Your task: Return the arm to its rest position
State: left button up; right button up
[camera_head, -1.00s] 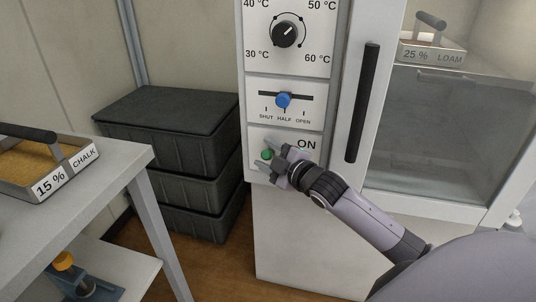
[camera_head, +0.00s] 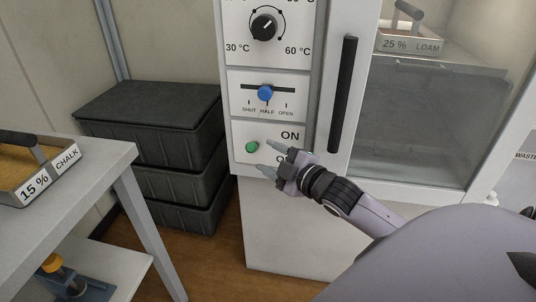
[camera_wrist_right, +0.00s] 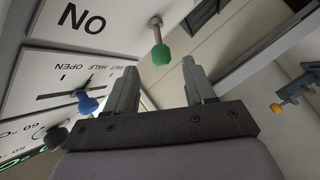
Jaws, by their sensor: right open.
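My right gripper (camera_head: 267,157) is open and empty in front of the machine's lower panel; in the right wrist view its two fingers (camera_wrist_right: 160,72) stand apart with nothing between them. The green-tipped switch (camera_head: 252,146) is just beyond the fingertips, apart from them; it also shows on a thin stem in the right wrist view (camera_wrist_right: 161,54). An ON label is above right of it, and a second label below is partly hidden by a finger. My left gripper is not in view.
Above are a blue slider (camera_head: 265,93) near HALF and a black temperature dial (camera_head: 264,27). A black door handle (camera_head: 343,95) and glass door stand right of the gripper. Dark stacked crates (camera_head: 150,120) and a table (camera_head: 100,168) with a CHALK tray (camera_head: 38,186) are at left.

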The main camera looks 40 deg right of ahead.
dwell(0.5)
jog(key=s+a+f+m+g+y, duration=0.2)
jog(key=s+a+f+m+g, duration=0.6)
jog(key=s+a+f, duration=1.15)
pick_arm(q)
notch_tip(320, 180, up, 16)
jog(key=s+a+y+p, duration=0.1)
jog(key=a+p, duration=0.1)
jog(key=p, duration=1.8)
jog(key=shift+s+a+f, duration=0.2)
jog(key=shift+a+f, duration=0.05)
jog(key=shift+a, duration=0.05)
pick_arm(e)
jog(key=d+r+m+t+h, duration=0.1)
jog(key=d+r, duration=0.3)
jog(key=r, duration=1.1)
jog(key=shift+r+m+t, duration=0.2)
jog(key=shift+m+t, duration=0.1)
jog(key=shift+w, duration=0.1)
